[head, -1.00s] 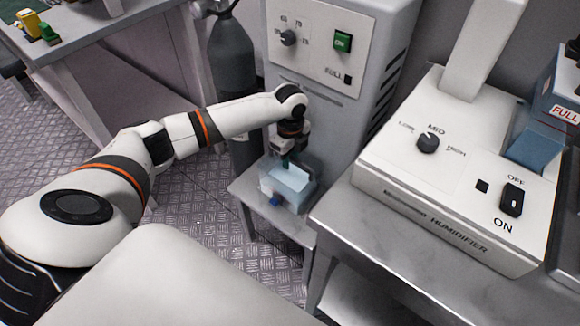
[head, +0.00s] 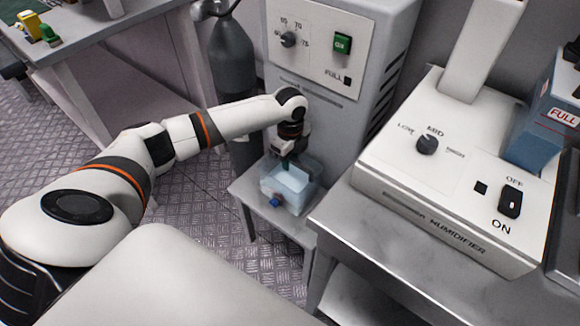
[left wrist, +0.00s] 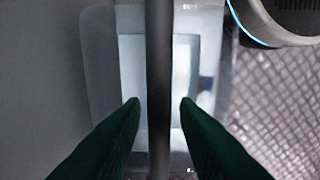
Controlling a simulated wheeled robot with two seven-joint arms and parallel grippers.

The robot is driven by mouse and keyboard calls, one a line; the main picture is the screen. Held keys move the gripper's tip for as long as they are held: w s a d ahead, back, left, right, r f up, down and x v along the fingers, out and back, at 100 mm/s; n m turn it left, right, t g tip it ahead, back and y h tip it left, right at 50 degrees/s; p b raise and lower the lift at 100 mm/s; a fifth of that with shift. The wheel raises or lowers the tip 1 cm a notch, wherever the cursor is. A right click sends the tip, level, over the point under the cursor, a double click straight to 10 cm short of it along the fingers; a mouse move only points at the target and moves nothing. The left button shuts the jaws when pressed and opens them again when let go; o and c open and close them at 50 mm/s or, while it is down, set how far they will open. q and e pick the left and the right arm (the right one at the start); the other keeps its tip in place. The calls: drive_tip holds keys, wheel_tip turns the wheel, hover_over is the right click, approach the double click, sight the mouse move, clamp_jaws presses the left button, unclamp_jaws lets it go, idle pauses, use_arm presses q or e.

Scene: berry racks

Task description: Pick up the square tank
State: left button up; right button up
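The square tank (head: 296,200) is a pale, translucent box with a blue tap on its front. It stands on a low grey stand against the tall grey machine. In the left wrist view the tank (left wrist: 103,85) lies below my fingers, with a dark bar running between them. I cannot tell for sure whether the bar is the tank's handle. My left gripper (head: 287,162) points down over the tank. In the left wrist view its green fingers (left wrist: 160,102) are apart, one on each side of the bar, with gaps visible. My right gripper is not in view.
The tall grey machine (head: 318,55) with a dial and green switch stands directly behind the tank. A white humidifier (head: 450,190) sits on the metal table (head: 345,225) to the right. A dark gas cylinder (head: 232,60) stands at the left. A blue tank marked FULL (head: 545,125) is far right.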

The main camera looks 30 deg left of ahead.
use_arm(q)
drive_tip(key=shift+c, duration=0.5)
clamp_jaws()
idle(1.0)
drive_tip(key=shift+w+r, duration=0.1)
